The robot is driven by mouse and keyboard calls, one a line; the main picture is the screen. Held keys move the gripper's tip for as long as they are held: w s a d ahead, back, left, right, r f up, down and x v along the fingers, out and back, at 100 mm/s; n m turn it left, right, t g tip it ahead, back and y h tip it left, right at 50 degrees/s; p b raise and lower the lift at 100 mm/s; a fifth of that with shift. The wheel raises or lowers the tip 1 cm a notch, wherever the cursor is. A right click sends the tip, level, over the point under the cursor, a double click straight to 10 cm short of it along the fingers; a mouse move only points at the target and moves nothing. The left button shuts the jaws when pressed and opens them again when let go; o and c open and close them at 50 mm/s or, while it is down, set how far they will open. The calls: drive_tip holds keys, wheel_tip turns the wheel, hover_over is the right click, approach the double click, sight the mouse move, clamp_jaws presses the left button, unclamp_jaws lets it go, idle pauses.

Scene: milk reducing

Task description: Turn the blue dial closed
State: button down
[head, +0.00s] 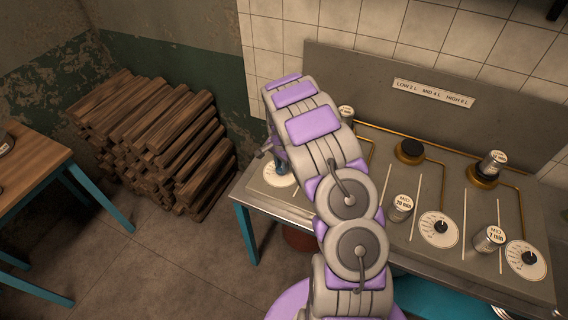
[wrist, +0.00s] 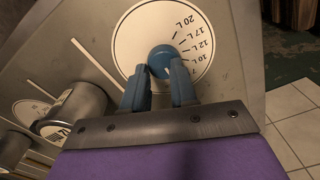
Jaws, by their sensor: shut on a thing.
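The blue dial (wrist: 162,58) sits at the centre of a round white scale plate (wrist: 130,50), whose visible marks include 10 L, 12 L, 17 L and 20 L. My gripper (wrist: 160,71) has its two blue fingers shut on the dial, one on each side of it. The dial's pointer cannot be made out. In the head view, my gripper (head: 270,150) is at the left end of the metal counter. The scale plate (head: 277,177) shows below it, and my arm hides much of the counter's left part.
Metal canisters stand on the counter, one labelled 20 min (head: 400,208) and one 7 min (head: 489,239). Two more dials, black (head: 440,226) and (head: 529,258), are to the right.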

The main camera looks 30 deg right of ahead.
sight(282, 177)
drive_tip(key=shift+s+a+f+m+g, duration=0.15)
drive_tip(key=shift+s+a+f, duration=0.25)
drive_tip(key=shift+f, duration=0.3)
drive_tip(key=shift+s+a+f+m+g, duration=0.15)
drive_tip(key=shift+s+f, duration=0.35)
drive_tip(key=shift+f, duration=0.15)
drive_tip(key=c, duration=1)
unclamp_jaws()
drive_tip(key=shift+w, duration=0.1)
drive_tip(key=shift+c, duration=0.2)
drive_tip(key=o, duration=0.3)
drive_tip(key=shift+w+r, duration=0.3)
drive_tip(key=shift+r, duration=0.2)
drive_tip(key=shift+o, duration=0.8)
drive_tip(key=r, duration=0.1)
drive_tip(key=w+r+p, duration=0.1)
drive_tip(key=r, duration=0.1)
drive_tip(key=shift+w+d, duration=0.15)
drive_tip(key=shift+d, duration=0.05)
wheel_tip(282, 177, up, 16)
drive_tip(key=p, duration=0.2)
drive_tip(key=shift+s+d, duration=0.3)
drive_tip(key=shift+s, duration=0.1)
